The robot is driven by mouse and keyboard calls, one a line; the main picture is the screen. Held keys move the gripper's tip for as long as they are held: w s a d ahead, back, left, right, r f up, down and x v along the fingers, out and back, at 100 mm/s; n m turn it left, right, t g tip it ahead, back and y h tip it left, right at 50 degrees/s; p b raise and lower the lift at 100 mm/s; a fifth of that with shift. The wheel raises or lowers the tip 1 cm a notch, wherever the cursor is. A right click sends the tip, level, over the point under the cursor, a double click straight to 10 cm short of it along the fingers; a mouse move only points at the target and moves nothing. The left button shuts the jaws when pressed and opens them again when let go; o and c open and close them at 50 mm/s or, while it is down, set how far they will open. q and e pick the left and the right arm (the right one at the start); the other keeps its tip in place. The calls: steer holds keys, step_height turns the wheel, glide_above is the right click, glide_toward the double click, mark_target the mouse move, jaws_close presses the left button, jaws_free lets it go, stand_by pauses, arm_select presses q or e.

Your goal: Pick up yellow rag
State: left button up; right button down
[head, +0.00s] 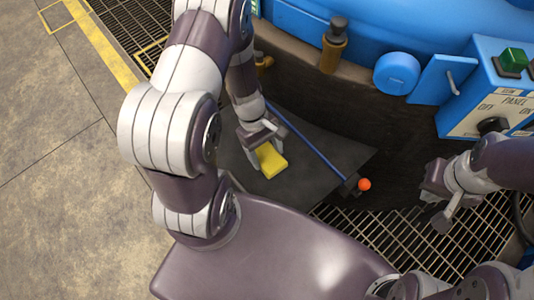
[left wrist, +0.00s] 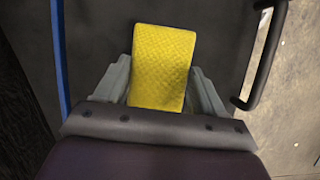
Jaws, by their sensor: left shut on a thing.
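The yellow rag (head: 270,161) is a small folded yellow block over a dark flat surface, left of the blue rod. My left gripper (head: 259,150) is at the rag in the head view. In the left wrist view the rag (left wrist: 163,62) lies between the two grey fingers of my left gripper (left wrist: 160,85), which are shut on it. Whether the rag touches the surface below cannot be told. My right gripper (head: 438,198) hangs at the right over the grating; its fingers are small, and I cannot tell whether they are open or shut.
The dark plate (head: 325,150) lies below. A blue control panel (head: 490,95) stands at the upper right. A black handle (left wrist: 263,60) is right of the rag.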

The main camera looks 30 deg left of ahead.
mark_target(266, 154)
arm_select(q)
step_height(266, 154, up, 5)
steer(key=shift+f+p, duration=0.2)
steer(key=shift+p, duration=0.8)
steer(key=s+a+r+p, duration=0.2)
steer(key=s+r, duration=0.4)
steer(key=s, duration=0.5)
steer(key=shift+a+r+p, duration=0.3)
steer(key=shift+a+p, duration=0.05)
steer(key=shift+a, duration=0.45)
steer(key=o, duration=0.4)
steer(key=shift+c, duration=1.5)
steer(key=shift+s, duration=0.15)
